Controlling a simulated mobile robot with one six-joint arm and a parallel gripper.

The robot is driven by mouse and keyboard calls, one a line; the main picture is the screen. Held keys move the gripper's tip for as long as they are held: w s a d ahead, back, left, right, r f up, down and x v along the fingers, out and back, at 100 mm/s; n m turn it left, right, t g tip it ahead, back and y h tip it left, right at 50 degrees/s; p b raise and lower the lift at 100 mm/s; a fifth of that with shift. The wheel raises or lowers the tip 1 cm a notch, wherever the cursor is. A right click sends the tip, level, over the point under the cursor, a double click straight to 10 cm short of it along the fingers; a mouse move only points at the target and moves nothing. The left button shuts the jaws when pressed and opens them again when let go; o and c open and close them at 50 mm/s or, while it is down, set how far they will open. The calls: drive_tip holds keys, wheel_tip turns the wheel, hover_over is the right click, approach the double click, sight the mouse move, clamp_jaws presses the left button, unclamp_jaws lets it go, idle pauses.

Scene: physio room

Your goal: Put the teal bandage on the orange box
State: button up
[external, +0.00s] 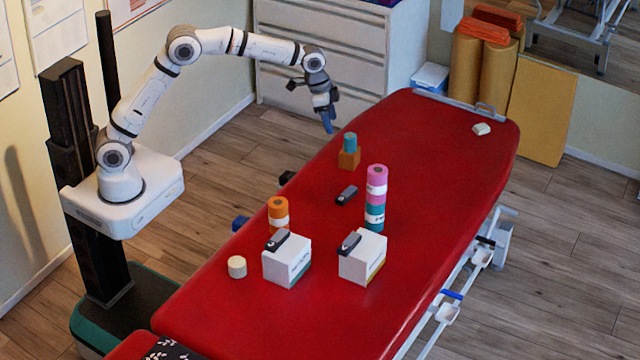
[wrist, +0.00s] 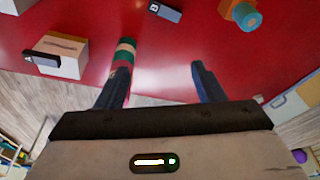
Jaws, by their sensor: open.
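A teal bandage (external: 350,140) stands upright on top of a small orange box (external: 349,160) near the left edge of the red treatment table. In the wrist view the teal bandage (wrist: 249,21) and the orange box (wrist: 235,8) are at the top right. My gripper (external: 328,127) is raised in the air above the far left side of the table, pointing down, apart from both. In the wrist view my gripper (wrist: 160,72) has its fingers wide apart with nothing between them.
A pink, white and teal stack of rolls (external: 376,183) stands mid-table. Nearer are an orange-and-white stack (external: 279,208), two white boxes (external: 287,264) (external: 362,262) with dark devices on top, and a cream roll (external: 237,267). Another dark device (external: 346,195) lies flat. The table's far part is mostly clear.

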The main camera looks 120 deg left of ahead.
drive_tip(key=s+d+r+m, duration=0.1)
drive_tip(key=s+d+r, duration=0.15)
drive_tip(key=d, duration=0.75)
drive_tip(key=s+d+r+m, duration=0.1)
drive_tip(key=s+d+r, duration=0.15)
drive_tip(key=d, duration=0.65)
drive_tip(key=s+d+r+m, duration=0.1)
drive_tip(key=s+d+r, duration=0.15)
drive_tip(key=d, duration=0.75)
drive_tip(key=s+d+f+m, duration=0.1)
drive_tip(key=s+d+f, duration=0.1)
drive_tip(key=s+d, duration=0.5)
drive_tip(key=s+d+f+h, duration=0.1)
drive_tip(key=s+d+f, duration=0.2)
drive_tip(key=s+d, duration=0.4)
drive_tip(key=s, duration=0.4)
drive_tip(key=shift+s+m, duration=0.25)
drive_tip(key=shift+m, duration=0.15)
